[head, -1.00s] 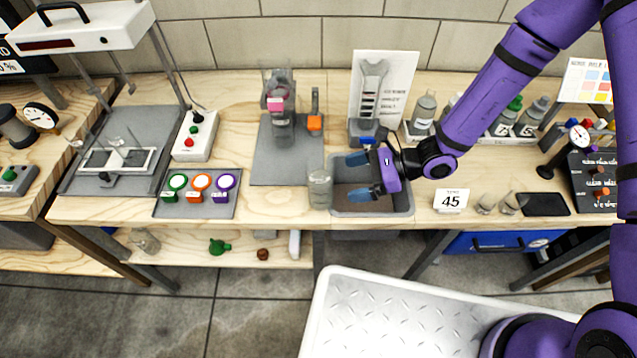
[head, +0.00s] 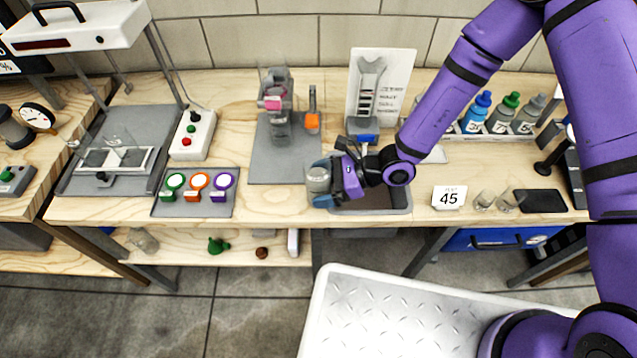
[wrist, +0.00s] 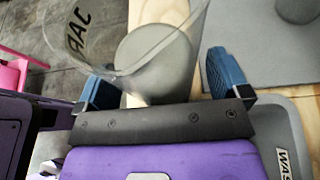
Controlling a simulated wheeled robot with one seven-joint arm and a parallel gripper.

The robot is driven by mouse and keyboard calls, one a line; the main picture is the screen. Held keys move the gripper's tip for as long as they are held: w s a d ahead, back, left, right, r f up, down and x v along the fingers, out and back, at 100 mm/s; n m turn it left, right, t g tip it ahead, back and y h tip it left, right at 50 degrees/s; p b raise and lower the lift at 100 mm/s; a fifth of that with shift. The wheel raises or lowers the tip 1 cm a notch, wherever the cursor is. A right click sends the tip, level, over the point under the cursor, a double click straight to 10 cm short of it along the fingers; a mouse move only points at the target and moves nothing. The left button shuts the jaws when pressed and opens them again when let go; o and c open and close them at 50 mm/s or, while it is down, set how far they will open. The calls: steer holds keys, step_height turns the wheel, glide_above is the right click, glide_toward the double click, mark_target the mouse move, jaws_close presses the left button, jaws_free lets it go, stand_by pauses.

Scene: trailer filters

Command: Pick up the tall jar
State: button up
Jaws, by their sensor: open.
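The tall jar (head: 318,180) is a clear glass jar with greyish contents, upright near the table's front edge, just left of the grey bin. My gripper (head: 325,184) is open, with its blue fingers on either side of the jar. In the wrist view the jar (wrist: 150,55) stands between the two blue fingertips of my gripper (wrist: 160,85), with dark letters on its glass. The right finger looks slightly apart from the glass; contact on the left is hard to tell. The jar's lower part is partly hidden in the head view.
The grey bin (head: 385,211) lies under my wrist. A grey mat (head: 275,170) with a stand is behind the jar. A "45" card (head: 449,197) and small glasses (head: 484,200) are to the right.

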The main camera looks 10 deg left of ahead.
steer(key=c, duration=1.2)
steer(key=shift+c, duration=0.2)
steer(key=shift+r, duration=0.15)
